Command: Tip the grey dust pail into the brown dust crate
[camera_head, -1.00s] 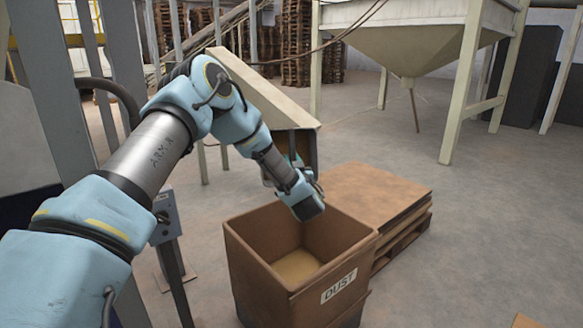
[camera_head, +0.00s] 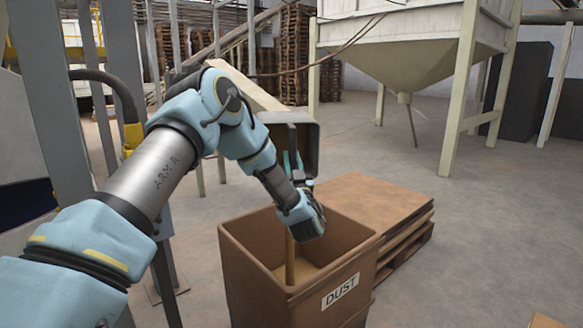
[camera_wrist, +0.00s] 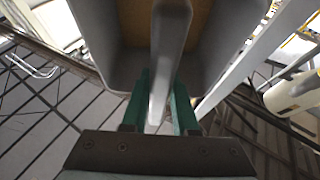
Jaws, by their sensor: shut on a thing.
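The grey dust pail (camera_head: 313,145) is tipped on its side above the brown dust crate (camera_head: 256,275), which carries a DUST label. My gripper (camera_head: 293,162) is shut on the pail's handle; its green fingers close on both sides of the grip bar in the wrist view (camera_wrist: 159,105). The pail (camera_wrist: 228,55) there shows brownish dust (camera_wrist: 203,22) inside. A narrow tan stream of dust (camera_head: 290,258) drops inside the crate, onto a tan layer at the bottom. My wrist hides part of the pail and the stream's upper part.
A low stack of brown boards on a pallet (camera_head: 375,212) stands right behind the crate. A large hopper on pale legs (camera_head: 405,65) is at the back right. A grey post stands close left of the crate.

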